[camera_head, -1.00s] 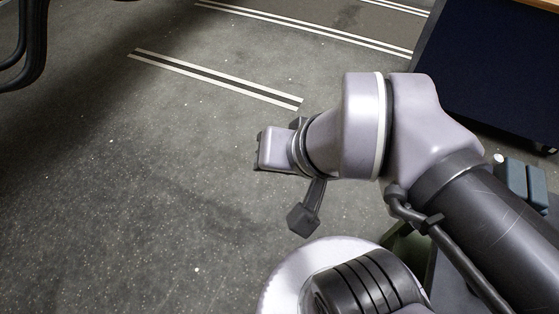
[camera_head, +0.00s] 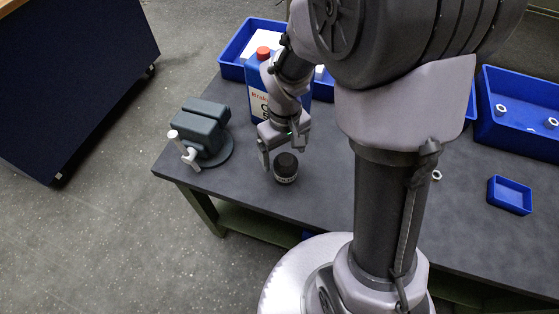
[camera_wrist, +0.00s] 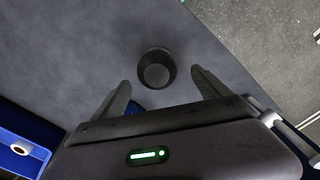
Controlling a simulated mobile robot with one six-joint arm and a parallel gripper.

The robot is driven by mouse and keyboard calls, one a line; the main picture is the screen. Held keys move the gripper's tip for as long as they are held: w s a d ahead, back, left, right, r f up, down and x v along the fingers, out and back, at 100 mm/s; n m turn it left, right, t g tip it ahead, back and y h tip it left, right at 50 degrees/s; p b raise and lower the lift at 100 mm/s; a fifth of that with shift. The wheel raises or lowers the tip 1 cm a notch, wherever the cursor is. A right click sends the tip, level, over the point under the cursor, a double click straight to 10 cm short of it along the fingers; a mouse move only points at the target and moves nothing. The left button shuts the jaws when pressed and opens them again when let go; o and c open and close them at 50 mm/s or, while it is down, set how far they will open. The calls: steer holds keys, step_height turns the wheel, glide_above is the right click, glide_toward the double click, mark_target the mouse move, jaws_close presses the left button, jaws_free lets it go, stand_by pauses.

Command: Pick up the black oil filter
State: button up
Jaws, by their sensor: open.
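The black oil filter (camera_head: 286,167) stands upright on the dark workbench (camera_head: 320,200), near its front left part, with a pale band around its lower side. In the wrist view the filter (camera_wrist: 157,68) shows from above as a dark round shape, ahead of and between the two fingers. My gripper (camera_head: 281,160) is open and empty, just above and behind the filter, with one finger left of it in the head view. The wrist view shows my gripper (camera_wrist: 161,80) with its fingers spread wider than the filter. I see no contact.
A grey-green vise (camera_head: 203,133) stands left of the filter. A blue bottle with a red cap (camera_head: 262,72) stands behind my gripper. Blue bins (camera_head: 520,120) and a small blue tray (camera_head: 509,195) are at the right. The bench front around the filter is clear.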

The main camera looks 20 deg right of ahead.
steer(key=shift+d+f, duration=0.3)
steer(key=shift+f, duration=0.65)
step_height(320, 180, down, 5)
steer(key=b, duration=0.3)
steer(key=shift+s, duration=0.1)
steer(key=shift+r, duration=0.2)
steer(key=shift+c, duration=0.7)
steer(key=c, duration=1.6)
